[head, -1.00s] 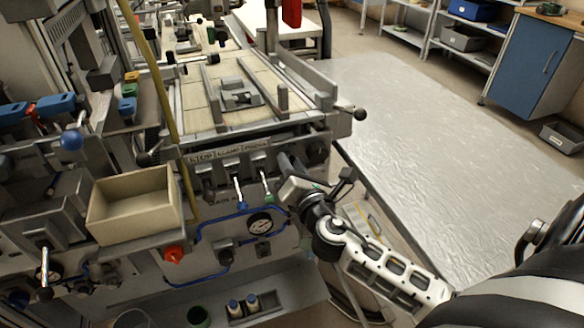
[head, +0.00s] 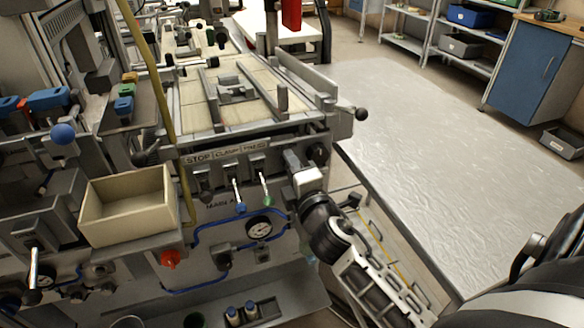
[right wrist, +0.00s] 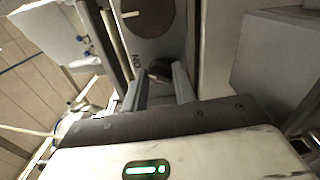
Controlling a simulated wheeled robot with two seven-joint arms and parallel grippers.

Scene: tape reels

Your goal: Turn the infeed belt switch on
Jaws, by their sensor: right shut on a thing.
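My right gripper (head: 291,157) reaches the front panel of the machine (head: 225,190), just right of the row of levers under the STOP, CLAMP and PRESS labels. In the right wrist view its two fingers (right wrist: 160,86) are on either side of a small dark switch knob (right wrist: 159,69), shut on it. An ON label (right wrist: 136,62) reads upside down beside the knob. The gripper hides the knob in the head view, so its turned position cannot be told there. My left gripper is not in view.
Small levers with blue (head: 241,207) and green (head: 267,201) tips hang left of the gripper. A pressure gauge (head: 259,228) sits below. A cream bin (head: 128,205) and red knob (head: 170,259) are further left. Open floor lies right.

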